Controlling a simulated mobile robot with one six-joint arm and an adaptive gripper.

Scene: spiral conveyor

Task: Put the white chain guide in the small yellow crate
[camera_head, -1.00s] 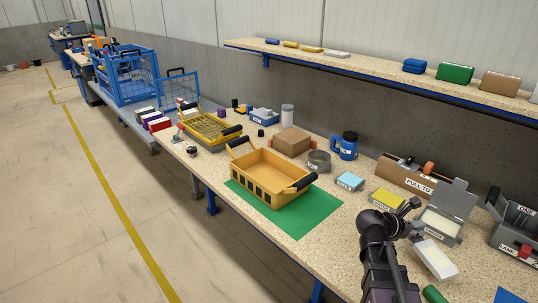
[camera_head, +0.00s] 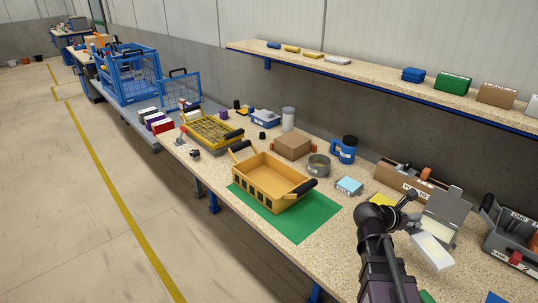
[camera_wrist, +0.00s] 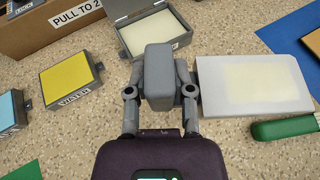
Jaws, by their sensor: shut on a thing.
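The white chain guide (camera_head: 432,251) is a pale flat slab with a cream panel. The small yellow crate (camera_head: 262,196) stands on a green mat, to the left of and beyond my gripper. It is open, looks empty, and has black handles. It is out of the wrist view.
A grey open-lid box (camera_wrist: 116,35) and a yellow-topped tray (camera_wrist: 75,84) lie close to my gripper. A light-blue box (camera_head: 349,186) and a round tin (camera_head: 319,166) stand near the crate. A shelf (camera_head: 380,72) runs above.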

